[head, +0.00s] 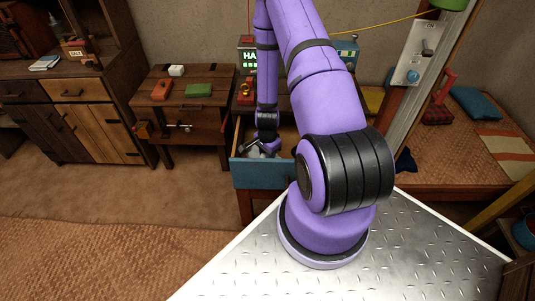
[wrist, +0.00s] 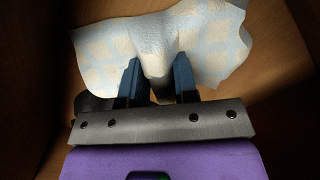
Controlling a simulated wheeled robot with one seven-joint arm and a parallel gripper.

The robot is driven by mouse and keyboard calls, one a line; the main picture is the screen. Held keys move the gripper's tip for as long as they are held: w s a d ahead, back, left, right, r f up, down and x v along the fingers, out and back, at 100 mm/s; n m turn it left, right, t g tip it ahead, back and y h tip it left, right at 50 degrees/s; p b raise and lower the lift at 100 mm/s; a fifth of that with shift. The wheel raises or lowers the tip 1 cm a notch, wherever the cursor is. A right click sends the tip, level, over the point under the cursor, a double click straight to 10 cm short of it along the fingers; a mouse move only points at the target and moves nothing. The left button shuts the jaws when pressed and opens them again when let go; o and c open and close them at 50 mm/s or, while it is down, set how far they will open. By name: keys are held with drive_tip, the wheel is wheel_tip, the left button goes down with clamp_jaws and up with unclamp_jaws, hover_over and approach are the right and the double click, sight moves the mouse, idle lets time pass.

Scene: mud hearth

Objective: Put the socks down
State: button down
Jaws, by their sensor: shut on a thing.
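My gripper (head: 262,146) reaches down into an open drawer with a blue front (head: 262,174). In the wrist view my gripper (wrist: 157,82) has its two blue fingers closed on a bunched fold of a pale cloth (wrist: 110,55). The cloth is cream with faint light-blue patches and spreads out to both sides of the fingers. I see no clear sock shape in it. A dark patch lies beside the left finger, and I cannot tell what it is. Brown wooden surfaces of the drawer surround the cloth. I cannot tell whether the cloth touches the drawer floor.
A small wooden table (head: 150,112) to the left bears a green block (head: 198,90), an orange block (head: 161,90) and a white block (head: 176,71). A cabinet (head: 75,120) stands further left. A low bed (head: 455,165) with a blue cushion (head: 475,104) is at right. The left floor is clear.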

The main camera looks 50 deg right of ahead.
drive_tip(key=shift+f, duration=0.1)
drive_tip(key=c, duration=0.9)
unclamp_jaws()
drive_tip(key=w+a+r+n+t, duration=0.1)
drive_tip(key=a+r+n, duration=0.25)
drive_tip(key=r, duration=0.95)
drive_tip(key=w+a+r+n+t, duration=0.15)
drive_tip(key=a+r, duration=0.25)
drive_tip(key=r, duration=0.9)
drive_tip(key=a+r+n, duration=0.3)
drive_tip(key=r+n, duration=0.1)
drive_tip(key=r, duration=0.9)
drive_tip(key=s+a+r+n+t, duration=0.1)
drive_tip(key=s+a+r+n, duration=0.2)
drive_tip(key=s+r, duration=0.2)
drive_tip(key=s+a+r+n, duration=0.3)
drive_tip(key=s+r, duration=0.3)
drive_tip(key=r, duration=0.1)
drive_tip(key=s+a+r+n+t, duration=0.1)
drive_tip(key=s+a+r+n, duration=0.2)
drive_tip(key=s+r, duration=0.3)
drive_tip(key=shift+s+a+n+t, duration=0.25)
drive_tip(key=shift+a+n+t, duration=0.05)
drive_tip(key=shift+a+t, duration=0.05)
